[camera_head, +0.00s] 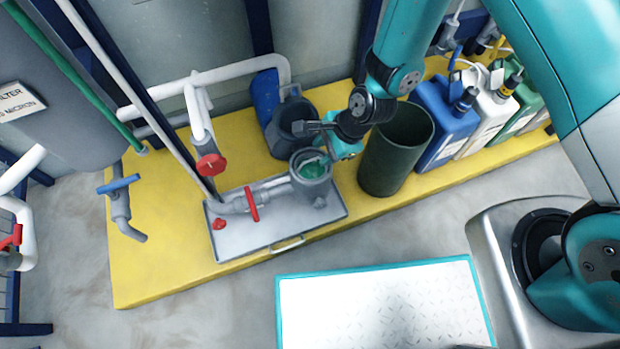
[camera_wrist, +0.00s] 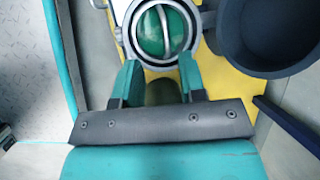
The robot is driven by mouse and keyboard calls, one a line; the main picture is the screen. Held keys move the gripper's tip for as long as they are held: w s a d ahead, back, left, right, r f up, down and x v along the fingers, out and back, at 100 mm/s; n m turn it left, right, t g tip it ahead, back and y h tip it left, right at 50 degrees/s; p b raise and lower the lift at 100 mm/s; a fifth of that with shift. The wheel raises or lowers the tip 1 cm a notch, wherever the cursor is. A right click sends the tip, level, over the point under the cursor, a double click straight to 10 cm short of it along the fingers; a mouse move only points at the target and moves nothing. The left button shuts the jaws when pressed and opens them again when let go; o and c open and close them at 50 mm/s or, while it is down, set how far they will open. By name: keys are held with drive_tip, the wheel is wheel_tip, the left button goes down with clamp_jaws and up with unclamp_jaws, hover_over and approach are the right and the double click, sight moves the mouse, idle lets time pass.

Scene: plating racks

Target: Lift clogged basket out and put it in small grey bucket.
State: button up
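The clogged basket (camera_head: 314,169) shows as a green round top inside the grey strainer pot (camera_head: 312,188). In the wrist view the basket (camera_wrist: 152,35) is seated inside the pot's round rim, with a thin grey handle across its top. The small grey bucket (camera_head: 290,121) stands just behind the pot; in the wrist view its dark bowl (camera_wrist: 265,35) is at upper right. My gripper (camera_head: 338,147) is beside the pot on its right. In the wrist view my gripper (camera_wrist: 160,72) is open, its teal fingers apart and nothing between them, just short of the rim.
A tall dark green bin (camera_head: 397,150) stands close right of my gripper. Blue (camera_head: 445,122), white and green canisters line the yellow platform (camera_head: 165,245) further right. Pipes and red valve handles (camera_head: 211,165) are left of the pot. A white table (camera_head: 380,305) stands in front.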

sight(312, 160)
drive_tip(key=b+x, duration=0.1)
drive_tip(key=x, duration=0.1)
drive_tip(key=b+x, duration=0.1)
drive_tip(key=x, duration=0.1)
drive_tip(key=b+x, duration=0.1)
drive_tip(key=x, duration=0.2)
drive_tip(key=shift+w+a, duration=0.1)
drive_tip(key=shift+w, duration=0.2)
drive_tip(key=shift+r, duration=0.15)
clamp_jaws()
